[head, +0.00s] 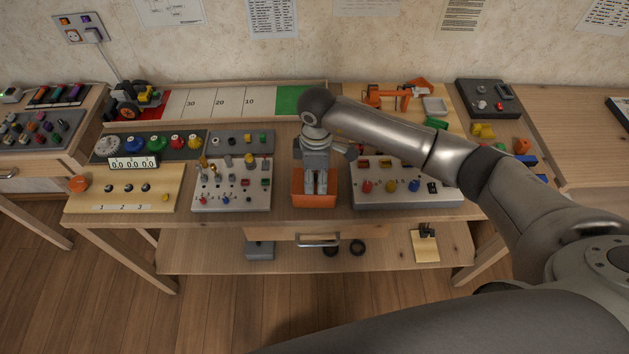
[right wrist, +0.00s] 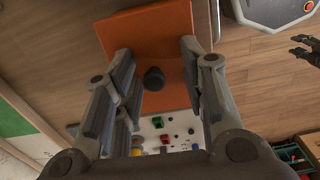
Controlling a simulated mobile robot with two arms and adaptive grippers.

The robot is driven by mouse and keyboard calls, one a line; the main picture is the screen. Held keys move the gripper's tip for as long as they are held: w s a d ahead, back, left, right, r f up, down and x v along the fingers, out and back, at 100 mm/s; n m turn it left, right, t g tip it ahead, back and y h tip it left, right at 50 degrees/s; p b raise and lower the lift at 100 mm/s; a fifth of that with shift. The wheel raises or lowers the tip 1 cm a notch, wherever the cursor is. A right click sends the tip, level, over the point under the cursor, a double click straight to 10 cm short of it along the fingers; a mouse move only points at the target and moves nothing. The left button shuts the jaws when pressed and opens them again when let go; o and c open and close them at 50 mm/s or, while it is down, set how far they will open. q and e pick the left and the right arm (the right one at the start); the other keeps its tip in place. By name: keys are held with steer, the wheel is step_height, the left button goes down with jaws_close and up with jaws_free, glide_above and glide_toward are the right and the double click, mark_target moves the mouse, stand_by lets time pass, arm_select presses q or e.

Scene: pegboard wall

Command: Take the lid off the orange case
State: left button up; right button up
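The orange case (head: 314,199) stands near the front edge of the workbench, mostly covered by my right gripper in the head view. In the right wrist view its orange top (right wrist: 150,38) fills the middle, with a short dark round knob (right wrist: 154,79) on it. My right gripper (head: 318,191) points down over the case. Its fingers (right wrist: 158,88) are spread apart on either side of the knob, with visible gaps, and hold nothing. The seam between lid and case cannot be made out. My left gripper is not seen in the head view; a dark jointed shape at the wrist view's right edge may be it.
A grey board with small parts (head: 232,198) stands left of the case; another panel with coloured knobs (head: 408,199) stands close on its right. A drawer handle (head: 318,240) is below. Small boards and parts crowd the back of the bench.

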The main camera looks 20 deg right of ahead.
steer(key=shift+d+f, duration=0.2)
steer(key=shift+f, duration=0.1)
steer(key=c, duration=0.3)
